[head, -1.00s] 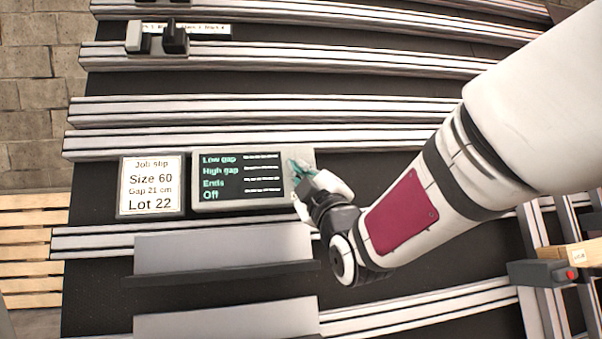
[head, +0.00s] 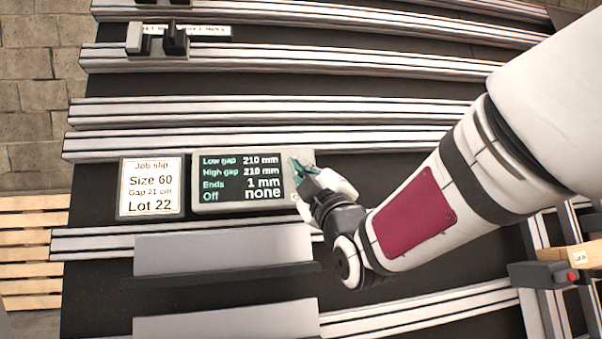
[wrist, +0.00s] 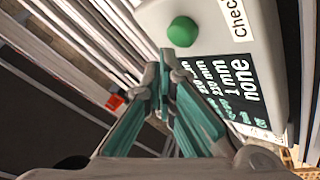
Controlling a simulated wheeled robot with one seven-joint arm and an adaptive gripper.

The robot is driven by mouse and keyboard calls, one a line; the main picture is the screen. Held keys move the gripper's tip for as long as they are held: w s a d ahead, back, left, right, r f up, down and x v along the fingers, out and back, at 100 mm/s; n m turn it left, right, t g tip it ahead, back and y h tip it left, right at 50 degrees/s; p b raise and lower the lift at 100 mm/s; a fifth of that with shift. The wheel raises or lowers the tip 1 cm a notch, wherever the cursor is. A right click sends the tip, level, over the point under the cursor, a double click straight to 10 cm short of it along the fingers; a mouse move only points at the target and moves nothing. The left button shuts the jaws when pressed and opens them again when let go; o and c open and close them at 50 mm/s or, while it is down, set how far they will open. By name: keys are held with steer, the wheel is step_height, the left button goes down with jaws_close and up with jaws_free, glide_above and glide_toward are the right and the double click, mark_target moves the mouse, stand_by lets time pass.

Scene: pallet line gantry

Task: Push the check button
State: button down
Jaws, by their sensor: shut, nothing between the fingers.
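The check button is a green round button (wrist: 183,31) on a light grey box (wrist: 150,15), beside a label reading "check" in the wrist view. In the head view my gripper hides the button. The box's dark display (head: 240,177) reads Low gap 210 mm, High gap 210 mm, Ends 1 mm, Off none. My gripper (head: 298,166) is shut and empty at the right end of the box. In the wrist view its teal fingertips (wrist: 165,62) are together just short of the button, with a small gap visible between them and it.
A job slip (head: 150,187) reading Size 60, Gap 21 cm, Lot 22 stands left of the box. Metal rails (head: 270,143) run across behind and in front. Grey plates (head: 220,254) lie in front. A dark block with a red button (head: 543,274) is at the right.

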steer(key=s, duration=0.1)
steer(key=s+r, duration=0.1)
steer(key=s, duration=0.1)
steer(key=s+r+p, duration=0.1)
steer(key=shift+s+d+r, duration=0.15)
steer(key=shift+s+d, duration=0.05)
steer(key=shift+d, duration=0.2)
stand_by(0.8)
steer(key=s+d+f+m+g+h+p, duration=0.4)
steer(key=s+d+f+m+g+h, duration=0.3)
steer(key=s+d, duration=0.4)
steer(key=s+d+f+m+g+p, duration=0.1)
steer(key=s+d+m+g, duration=0.1)
steer(key=s, duration=0.6)
steer(key=s+d+f+m+g+p, duration=0.1)
steer(key=s+d+f+m+g, duration=0.1)
steer(key=s, duration=0.5)
steer(key=s+d+f+m+g+p, duration=0.2)
steer(key=s+m+g, duration=0.2)
steer(key=s, duration=0.4)
steer(key=shift+s+d+g, duration=0.35)
steer(key=shift+d+g, duration=0.05)
steer(key=shift+g, duration=0.1)
steer(key=shift+f, duration=0.1)
